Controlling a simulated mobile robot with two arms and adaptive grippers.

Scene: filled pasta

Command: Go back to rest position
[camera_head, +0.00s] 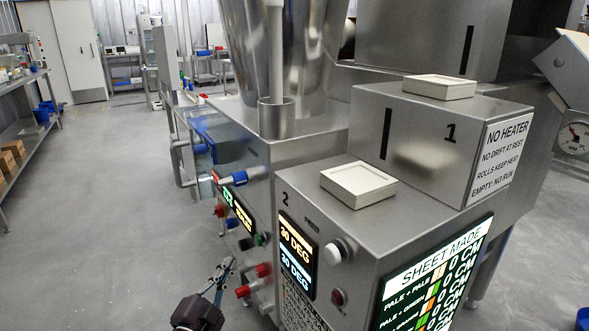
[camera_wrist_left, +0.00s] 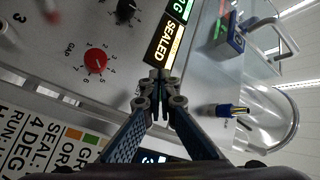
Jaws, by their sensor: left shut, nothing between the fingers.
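My left gripper (camera_head: 224,268) is at the bottom of the head view, low in front of the machine's side panel, left of the red and white knobs (camera_head: 254,281). In the left wrist view its blue-grey fingers (camera_wrist_left: 158,88) come together at the tips, shut with nothing between them. The tips overlap the lower edge of the lit SEALED display (camera_wrist_left: 163,40) in the picture; I cannot tell whether they touch the panel. A red GAP dial (camera_wrist_left: 96,61) is to the left of the fingers there. My right gripper is in neither view.
The steel machine (camera_head: 250,150) fills the middle and right, with two pale square trays (camera_head: 358,184) (camera_head: 439,87) on its top steps. A blue-tipped lever (camera_wrist_left: 226,110) sticks out near my fingers. Grey floor (camera_head: 100,220) is open to the left, before a shelf rack (camera_head: 25,125).

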